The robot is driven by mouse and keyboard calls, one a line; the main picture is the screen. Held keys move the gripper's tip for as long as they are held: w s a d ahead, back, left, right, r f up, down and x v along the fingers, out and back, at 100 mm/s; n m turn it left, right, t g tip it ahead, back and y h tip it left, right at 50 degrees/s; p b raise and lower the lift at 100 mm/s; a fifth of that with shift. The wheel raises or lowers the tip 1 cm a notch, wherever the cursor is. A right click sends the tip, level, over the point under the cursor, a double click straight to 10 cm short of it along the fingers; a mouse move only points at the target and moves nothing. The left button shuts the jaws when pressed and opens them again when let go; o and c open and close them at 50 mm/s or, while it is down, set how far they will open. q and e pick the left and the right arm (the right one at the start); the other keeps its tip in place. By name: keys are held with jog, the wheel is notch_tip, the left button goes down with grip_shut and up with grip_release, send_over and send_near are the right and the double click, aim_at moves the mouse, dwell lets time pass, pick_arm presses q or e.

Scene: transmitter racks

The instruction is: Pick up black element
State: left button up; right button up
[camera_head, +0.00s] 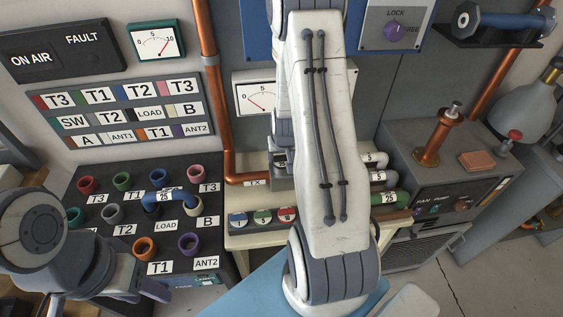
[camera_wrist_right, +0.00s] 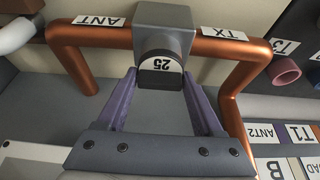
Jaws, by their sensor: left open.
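The black element (camera_wrist_right: 160,74), its pale face marked 25, sits in the grey block (camera_wrist_right: 165,20) on the copper line between the ANT and TX labels. My right gripper (camera_wrist_right: 160,80) is open, with its purple fingers on either side of the element; I cannot tell whether they touch it. In the head view the right gripper (camera_head: 280,152) is just above the block (camera_head: 282,181), partly hidden by my own arm, and the element is not clearly visible there. My left gripper (camera_head: 143,284) is low at the left, open and empty, its fingers partly in view.
A black panel with coloured sockets and a blue 25 plug (camera_head: 167,200) lies at left. Copper pipes (camera_wrist_right: 95,35) flank the block closely.

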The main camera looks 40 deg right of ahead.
jog(key=c, duration=0.7)
jog(key=shift+r, duration=0.1)
